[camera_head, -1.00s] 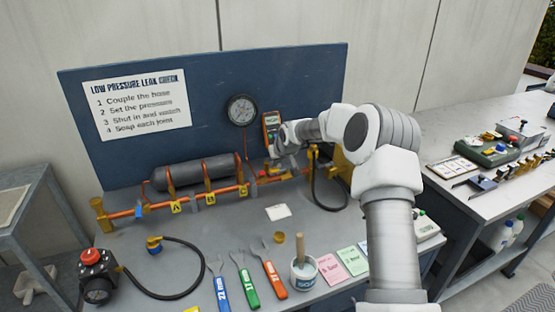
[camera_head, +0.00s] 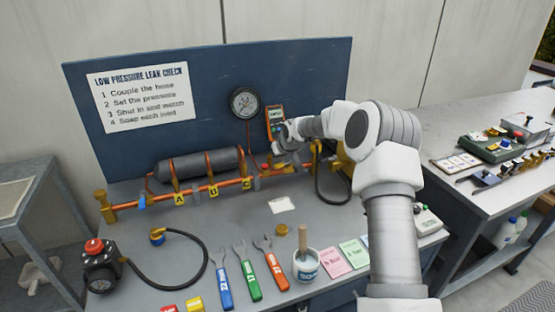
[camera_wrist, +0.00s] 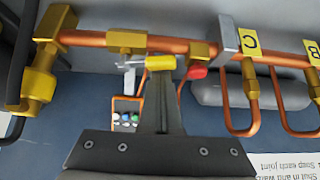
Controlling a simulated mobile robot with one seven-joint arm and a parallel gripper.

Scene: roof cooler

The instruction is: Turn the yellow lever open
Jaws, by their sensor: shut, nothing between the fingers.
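The yellow lever (camera_wrist: 161,62) shows in the wrist view as a short yellow sleeve on a metal stem, lying roughly along the copper pipe (camera_wrist: 165,44) beside a brass valve body (camera_wrist: 126,42). My gripper (camera_wrist: 160,76) is shut and empty, with its fingertips right at the lever. They overlap it in the picture; I cannot tell whether they touch. In the head view my gripper (camera_head: 281,160) is at the right part of the pipe, and my wrist hides the lever there.
A red handle (camera_wrist: 197,72) sits close beside the lever. A grey bracket (camera_wrist: 227,42) holds the pipe. A meter (camera_head: 275,122) and a gauge (camera_head: 244,103) are on the blue back panel (camera_head: 215,75). Wrenches and a brush pot (camera_head: 305,265) lie at the bench front.

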